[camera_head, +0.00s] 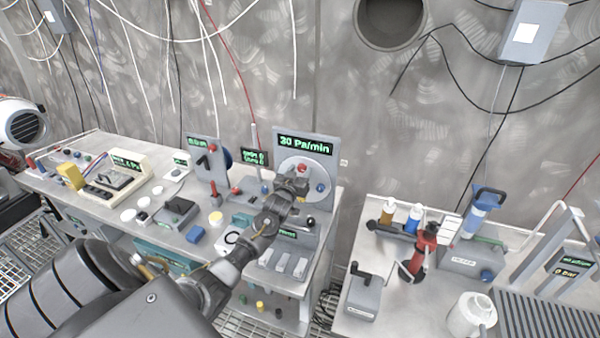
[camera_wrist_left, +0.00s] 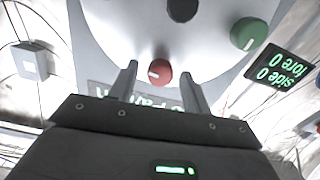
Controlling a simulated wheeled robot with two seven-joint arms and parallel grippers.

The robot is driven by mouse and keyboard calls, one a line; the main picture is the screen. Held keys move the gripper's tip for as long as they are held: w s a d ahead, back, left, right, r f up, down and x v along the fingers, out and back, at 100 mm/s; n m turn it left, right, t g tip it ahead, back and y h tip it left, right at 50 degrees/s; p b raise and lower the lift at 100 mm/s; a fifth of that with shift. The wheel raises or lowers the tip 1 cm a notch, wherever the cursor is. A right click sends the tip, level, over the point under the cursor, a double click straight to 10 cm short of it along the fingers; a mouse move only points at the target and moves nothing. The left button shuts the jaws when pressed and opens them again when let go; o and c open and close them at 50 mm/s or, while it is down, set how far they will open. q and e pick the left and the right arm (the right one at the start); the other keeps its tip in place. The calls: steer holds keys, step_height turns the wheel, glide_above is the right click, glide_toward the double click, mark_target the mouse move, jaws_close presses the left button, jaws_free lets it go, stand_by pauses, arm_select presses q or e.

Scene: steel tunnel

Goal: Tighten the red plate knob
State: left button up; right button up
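The red plate knob (camera_head: 302,168) sits near the top of a round pale plate (camera_head: 326,174) on an upright grey panel. In the left wrist view the red knob (camera_wrist_left: 160,72) shows a white mark and lies between the two fingertips. My left gripper (camera_head: 294,181) is in front of the plate. In the wrist view its fingers (camera_wrist_left: 160,82) stand apart, with a visible gap on each side of the knob. A blue knob (camera_head: 320,188) is on the plate's right. A green knob (camera_wrist_left: 249,33) and a dark hub (camera_wrist_left: 182,10) also show on the plate. My right gripper is not in view.
A "30 Pa/min" display (camera_head: 305,146) tops the panel, and a small two-line display (camera_head: 254,157) stands left of it. The left bench (camera_head: 110,210) is crowded with devices. A gap separates it from the right bench (camera_head: 345,318), which holds bottles and a red tool (camera_head: 424,250).

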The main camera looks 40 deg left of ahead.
arm_select(q)
steer(key=c, duration=0.7)
steer(key=shift+d, duration=0.15)
steer(key=shift+c, duration=0.8)
